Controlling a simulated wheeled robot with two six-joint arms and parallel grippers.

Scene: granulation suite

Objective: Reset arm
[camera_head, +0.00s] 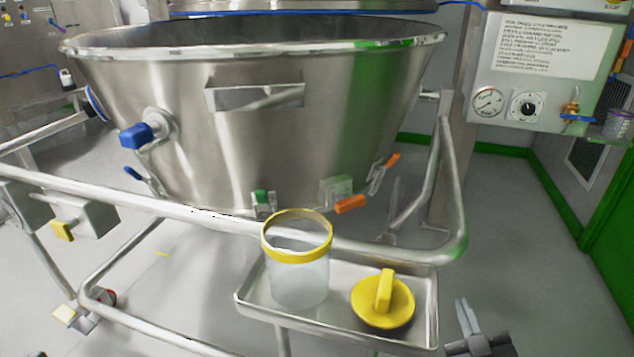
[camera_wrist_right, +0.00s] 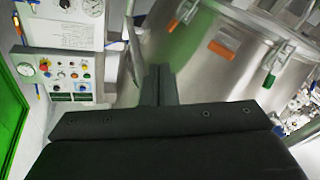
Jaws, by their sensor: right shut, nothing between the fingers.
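My right gripper (camera_head: 464,312) is low at the bottom right of the head view, just right of the steel tray (camera_head: 340,327) and apart from it. In the right wrist view its dark fingers (camera_wrist_right: 159,84) are together with nothing between them. My left gripper is not in view.
A clear jar with a yellow rim (camera_head: 298,275) stands on the tray, beside a yellow lid with a handle (camera_head: 383,302). The large steel bowl (camera_head: 260,120) and its tubular frame (camera_head: 453,190) stand behind. A gauge panel (camera_head: 540,70) is at right.

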